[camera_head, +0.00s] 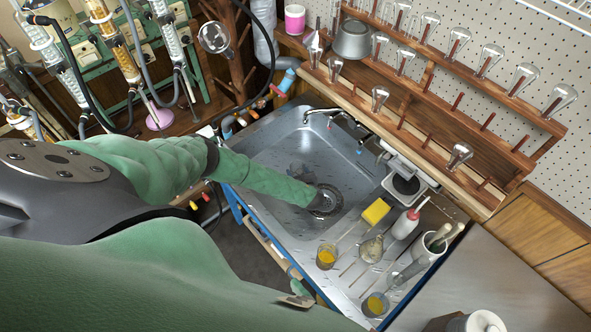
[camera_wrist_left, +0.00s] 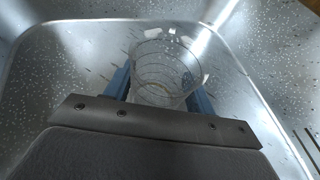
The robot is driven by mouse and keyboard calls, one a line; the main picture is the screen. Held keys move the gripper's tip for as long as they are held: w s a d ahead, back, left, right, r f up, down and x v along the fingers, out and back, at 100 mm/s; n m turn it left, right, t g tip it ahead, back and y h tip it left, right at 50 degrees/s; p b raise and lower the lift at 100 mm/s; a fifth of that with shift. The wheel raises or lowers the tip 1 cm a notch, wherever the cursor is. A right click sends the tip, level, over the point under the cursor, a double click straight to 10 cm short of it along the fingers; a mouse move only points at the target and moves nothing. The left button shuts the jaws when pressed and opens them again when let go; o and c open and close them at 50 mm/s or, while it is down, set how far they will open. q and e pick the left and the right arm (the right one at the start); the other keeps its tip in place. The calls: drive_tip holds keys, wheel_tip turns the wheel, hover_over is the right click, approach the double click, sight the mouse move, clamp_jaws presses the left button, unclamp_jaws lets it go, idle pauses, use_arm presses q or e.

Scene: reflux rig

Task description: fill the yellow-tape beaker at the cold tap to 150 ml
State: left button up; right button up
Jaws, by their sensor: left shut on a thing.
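My left gripper (camera_head: 304,174) is down inside the sink (camera_head: 262,143), at the end of my green-sleeved arm. In the left wrist view its two blue fingers (camera_wrist_left: 158,88) are shut on a clear glass beaker (camera_wrist_left: 166,66), one finger on each side. The beaker has graduation lines and small white patches; I see no clear liquid level in it, and I cannot make out yellow tape. In the head view the sleeve and gripper mostly hide it. The tap (camera_head: 318,112) is on the sink's back edge, apart from the gripper.
The drainboard right of the sink holds two small beakers with yellow (camera_head: 326,256) (camera_head: 375,305), a yellow sponge (camera_head: 375,211), a red-capped wash bottle (camera_head: 405,223) and a white pot (camera_head: 430,246). A wooden rack (camera_head: 440,95) with glassware stands behind. The dark round drain (camera_head: 327,200) is beside my sleeve.

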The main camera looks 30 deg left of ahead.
use_arm(q)
drive_tip(key=w, duration=0.2)
drive_tip(key=w+b, duration=0.1)
drive_tip(key=w, duration=0.1)
drive_tip(key=w+a, duration=0.1)
drive_tip(key=w, duration=0.1)
drive_tip(key=shift+w+f, duration=0.2)
drive_tip(key=shift+w, duration=0.05)
drive_tip(key=shift+w+r+b, duration=0.1)
drive_tip(key=shift+w+b, duration=0.45)
drive_tip(key=shift+w, duration=0.15)
drive_tip(key=shift+s+f, duration=0.15)
drive_tip(key=shift+f, duration=0.25)
drive_tip(key=shift+f, duration=0.15)
drive_tip(key=o, duration=1.2)
